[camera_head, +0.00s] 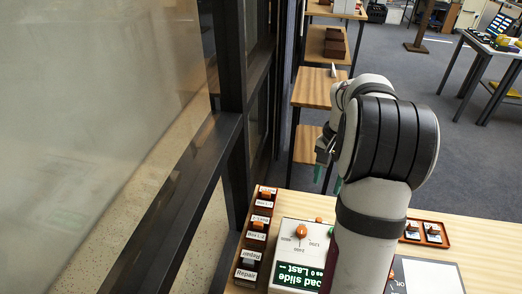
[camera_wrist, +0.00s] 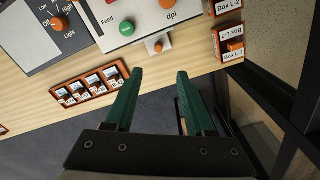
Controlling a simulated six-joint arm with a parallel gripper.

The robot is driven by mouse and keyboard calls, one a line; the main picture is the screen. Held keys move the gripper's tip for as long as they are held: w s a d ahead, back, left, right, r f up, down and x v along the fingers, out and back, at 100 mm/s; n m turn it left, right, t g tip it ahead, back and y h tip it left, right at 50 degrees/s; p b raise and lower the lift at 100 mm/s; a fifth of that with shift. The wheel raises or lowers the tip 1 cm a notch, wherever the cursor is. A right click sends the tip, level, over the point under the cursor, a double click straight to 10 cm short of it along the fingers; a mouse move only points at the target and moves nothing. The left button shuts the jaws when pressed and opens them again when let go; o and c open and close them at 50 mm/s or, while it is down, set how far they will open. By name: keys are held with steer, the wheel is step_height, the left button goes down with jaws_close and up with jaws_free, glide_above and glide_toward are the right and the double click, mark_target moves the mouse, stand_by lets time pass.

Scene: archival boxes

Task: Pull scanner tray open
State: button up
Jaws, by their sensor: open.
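The scanner is a white box with a green display reading "Load slide" (camera_head: 297,275) in the head view. Its front panel (camera_wrist: 125,12) shows in the wrist view with an orange dpi knob and a green button. A small pale tray tab (camera_wrist: 153,52) with an orange knob (camera_wrist: 158,46) sticks out a little from the scanner's front edge; the knob also shows in the head view (camera_head: 318,220). My gripper (camera_wrist: 160,75) is open and empty, its green fingers apart. In the wrist picture the knob lies just beyond the gap between the fingertips, not touched. My gripper (camera_head: 328,180) is beyond the table edge.
An orange holder with several slides (camera_wrist: 90,86) lies on the wooden table (camera_wrist: 35,80). A control panel with a light knob (camera_wrist: 50,25) stands beside the scanner. Labelled boxes (camera_wrist: 230,45) line the table's side near a dark window frame (camera_head: 190,190). Wooden shelves (camera_head: 315,88) stand behind.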

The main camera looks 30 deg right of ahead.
mark_target(319, 219)
steer(key=f, duration=1.6)
steer(key=shift+s+d, duration=0.1)
steer(key=shift+d, duration=0.2)
jaws_close()
stand_by(0.5)
